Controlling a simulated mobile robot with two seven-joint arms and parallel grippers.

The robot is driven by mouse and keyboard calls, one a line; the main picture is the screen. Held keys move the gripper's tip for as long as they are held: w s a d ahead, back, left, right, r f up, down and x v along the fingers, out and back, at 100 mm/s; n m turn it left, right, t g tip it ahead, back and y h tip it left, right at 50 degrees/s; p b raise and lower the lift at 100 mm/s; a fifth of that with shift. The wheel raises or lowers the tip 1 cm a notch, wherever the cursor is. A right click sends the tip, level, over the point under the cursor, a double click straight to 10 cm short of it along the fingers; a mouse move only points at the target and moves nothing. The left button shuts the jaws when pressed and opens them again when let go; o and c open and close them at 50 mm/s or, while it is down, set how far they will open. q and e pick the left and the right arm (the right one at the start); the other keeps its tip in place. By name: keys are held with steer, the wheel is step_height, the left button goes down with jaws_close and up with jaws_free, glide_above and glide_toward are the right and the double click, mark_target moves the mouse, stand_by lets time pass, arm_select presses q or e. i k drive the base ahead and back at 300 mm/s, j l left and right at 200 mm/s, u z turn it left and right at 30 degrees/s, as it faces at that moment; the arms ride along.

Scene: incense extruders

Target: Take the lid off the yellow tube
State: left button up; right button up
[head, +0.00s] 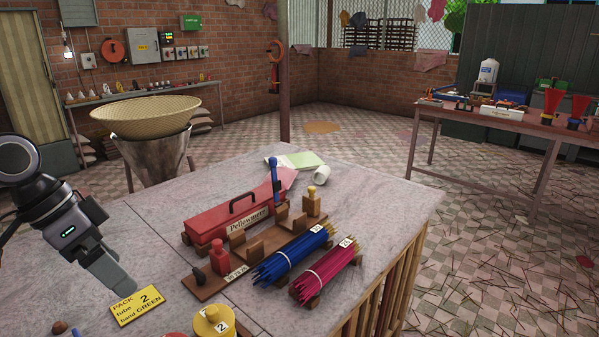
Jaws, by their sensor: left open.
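A round yellow object (212,324) with a small knob on top and a white label reading 2 shows at the bottom edge. It looks like the yellow tube with its lid on, but its lower part is cut off by the frame. A red round top (174,335) barely shows to its left. My left gripper (122,286) is open and points down over the table, to the left of and apart from the yellow tube. It is close to a yellow card (137,306) reading "PACK 2 tube band GREEN". My right gripper is not in view.
Blue (290,258) and magenta (325,269) stick bundles lie on wooden rests to the right. The tabletop between gripper and toolbox is clear.

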mark_target(216, 319)
steer(key=k+l, duration=1.2)
